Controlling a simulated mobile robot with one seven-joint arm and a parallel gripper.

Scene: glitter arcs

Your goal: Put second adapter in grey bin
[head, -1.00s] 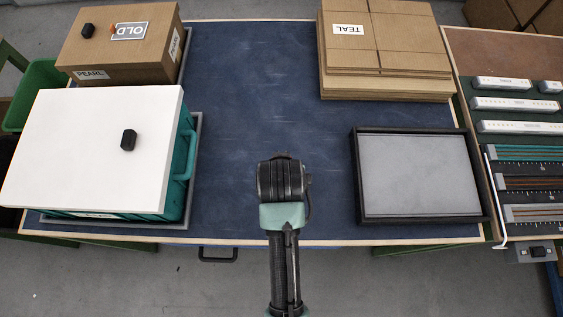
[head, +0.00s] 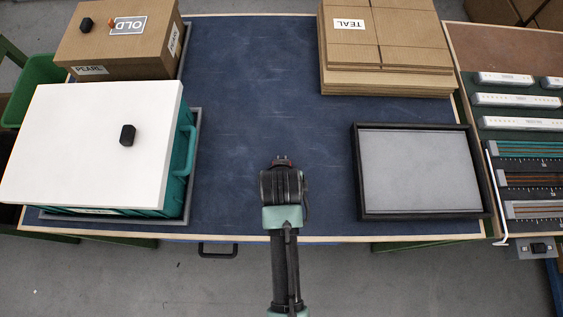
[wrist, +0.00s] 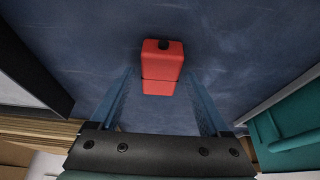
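Two small black blocks that look like adapters are in the head view. One black block (head: 127,135) lies on the white lid (head: 70,140) of a teal crate (head: 186,160). The other black block (head: 86,24) lies on the cardboard box marked OLD. My gripper (wrist: 160,76) is open over the blue table. A red block (wrist: 162,65) shows between its fingertips in the wrist view, with a gap on each side. The red block's tip also shows in the head view (head: 282,161). A black-rimmed tray with a grey inside (head: 420,172) is at right; no other clear grey bin shows.
The cardboard box (head: 115,65), labelled PEARL, stands back left. Flat cardboard labelled TEAL (head: 390,55) is stacked back right. A green bin (head: 40,85) stands off the table's left edge. A rack of white and striped strips (head: 520,125) is at right. The middle table (head: 255,80) is clear.

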